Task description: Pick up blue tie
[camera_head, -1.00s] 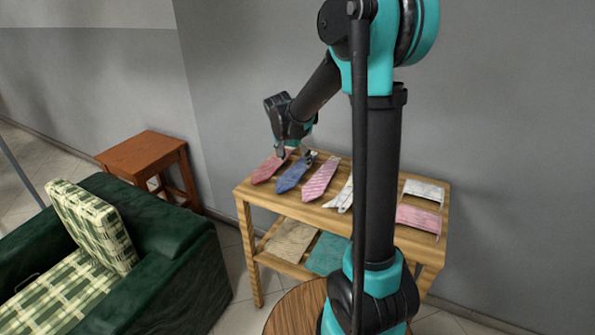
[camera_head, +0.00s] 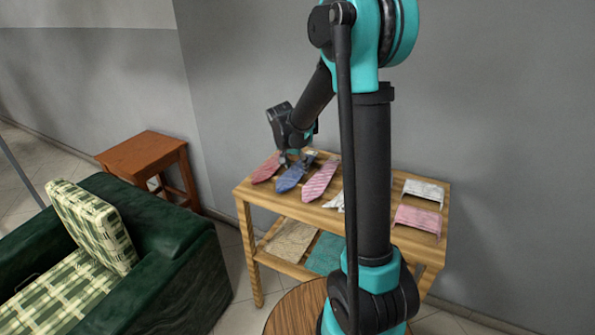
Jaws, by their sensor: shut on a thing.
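The blue tie (camera_head: 288,180) lies on the top of the wooden table (camera_head: 260,197), between a red tie (camera_head: 265,168) on its left and a pink striped tie (camera_head: 320,182) on its right. My gripper (camera_head: 293,158) is down at the far end of the blue tie, with its fingers shut on it there. The tie's far end is partly hidden by the gripper. The near end of the tie appears to rest on the table.
A white item (camera_head: 335,202) is partly hidden behind my arm. White and pink folded pieces (camera_head: 418,217) lie at the table's right. Folded cloths (camera_head: 290,239) are on the lower shelf. A green armchair (camera_head: 165,235) and a brown stool (camera_head: 143,152) stand left.

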